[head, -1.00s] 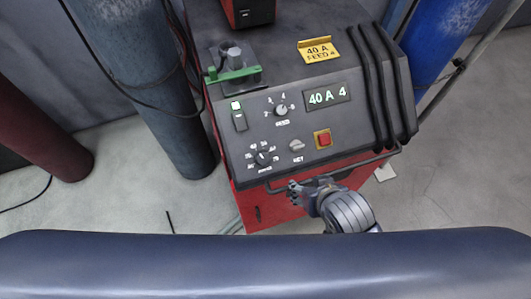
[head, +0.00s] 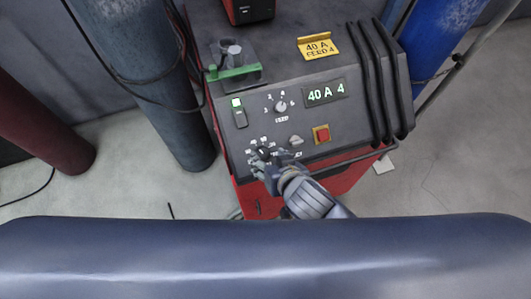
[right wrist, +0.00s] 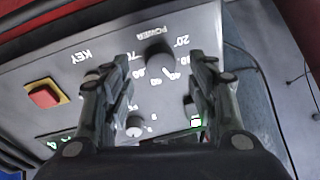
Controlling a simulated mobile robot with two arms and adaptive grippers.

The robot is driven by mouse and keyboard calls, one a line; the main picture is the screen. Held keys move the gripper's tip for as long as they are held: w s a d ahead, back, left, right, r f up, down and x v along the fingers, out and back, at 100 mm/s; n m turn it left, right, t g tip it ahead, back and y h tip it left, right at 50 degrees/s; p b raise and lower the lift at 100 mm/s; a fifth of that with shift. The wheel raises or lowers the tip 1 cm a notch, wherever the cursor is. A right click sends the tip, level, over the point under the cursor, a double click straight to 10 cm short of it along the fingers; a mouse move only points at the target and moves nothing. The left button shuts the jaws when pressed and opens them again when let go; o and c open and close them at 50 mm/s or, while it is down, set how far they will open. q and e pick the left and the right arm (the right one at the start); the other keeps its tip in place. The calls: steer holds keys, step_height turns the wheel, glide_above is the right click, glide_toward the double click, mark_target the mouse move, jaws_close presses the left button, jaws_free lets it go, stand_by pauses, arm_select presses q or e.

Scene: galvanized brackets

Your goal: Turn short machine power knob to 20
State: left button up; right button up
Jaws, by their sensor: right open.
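The dark round power knob (head: 263,153) is at the lower left of the machine's sloped panel. It also shows in the right wrist view (right wrist: 157,56), with a ring of printed numbers that includes 20. Its exact pointer direction is too small to tell. My right gripper (head: 261,168) is at the panel's lower edge, just below the knob, and partly covers the lower scale. In the right wrist view my right gripper (right wrist: 163,72) is open and empty, with the knob between and beyond its two fingers. My left gripper is not in view.
A front rail (head: 350,163) and gas cylinders flank the machine.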

mark_target(264, 155)
steer(key=shift+p+x, duration=0.3)
steer(key=shift+x, duration=1.6)
steer(key=c, duration=1.1)
